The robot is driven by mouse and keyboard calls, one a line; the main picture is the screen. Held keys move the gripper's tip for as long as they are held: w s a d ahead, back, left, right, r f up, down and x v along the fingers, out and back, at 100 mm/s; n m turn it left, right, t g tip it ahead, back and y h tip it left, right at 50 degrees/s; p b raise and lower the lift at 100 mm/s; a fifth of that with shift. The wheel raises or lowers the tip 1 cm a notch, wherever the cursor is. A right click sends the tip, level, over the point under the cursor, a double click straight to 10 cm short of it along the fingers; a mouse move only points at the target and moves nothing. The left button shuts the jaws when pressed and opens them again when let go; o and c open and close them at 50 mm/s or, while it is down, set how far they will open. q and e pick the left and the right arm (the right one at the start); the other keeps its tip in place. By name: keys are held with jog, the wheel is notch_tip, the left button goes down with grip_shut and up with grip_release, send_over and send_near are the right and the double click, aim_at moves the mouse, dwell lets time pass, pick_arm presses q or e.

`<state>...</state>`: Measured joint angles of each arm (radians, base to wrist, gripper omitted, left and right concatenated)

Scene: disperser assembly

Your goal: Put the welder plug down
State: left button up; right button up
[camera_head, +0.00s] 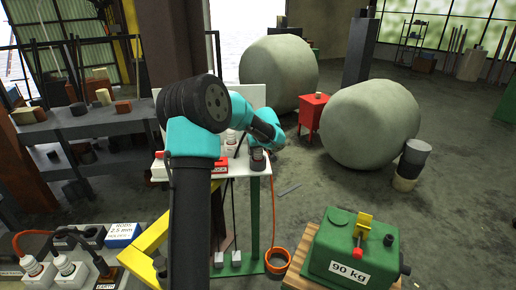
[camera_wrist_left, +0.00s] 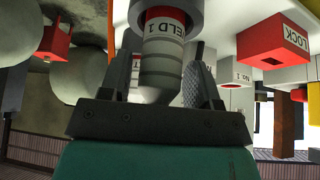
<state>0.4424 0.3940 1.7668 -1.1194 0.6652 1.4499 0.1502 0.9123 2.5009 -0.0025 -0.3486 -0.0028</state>
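In the left wrist view, the welder plug (camera_wrist_left: 163,52) has a grey ribbed body, a pale tapered end, a white band reading "ELD 1" and a red ring. My right gripper does not show.
A red LOCK block (camera_wrist_left: 273,42) and a white NO. 1 part (camera_wrist_left: 238,77) stand beside the plug. A green 90 kg machine (camera_head: 350,250) is at the front right. Several plugs (camera_head: 70,270) and cables are at the front left. Large round tanks (camera_head: 370,122) stand behind.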

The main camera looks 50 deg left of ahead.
pick_arm(q)
jog(key=shift+o, duration=0.6)
jog(key=shift+r, duration=0.15)
jog(key=v, duration=1.2)
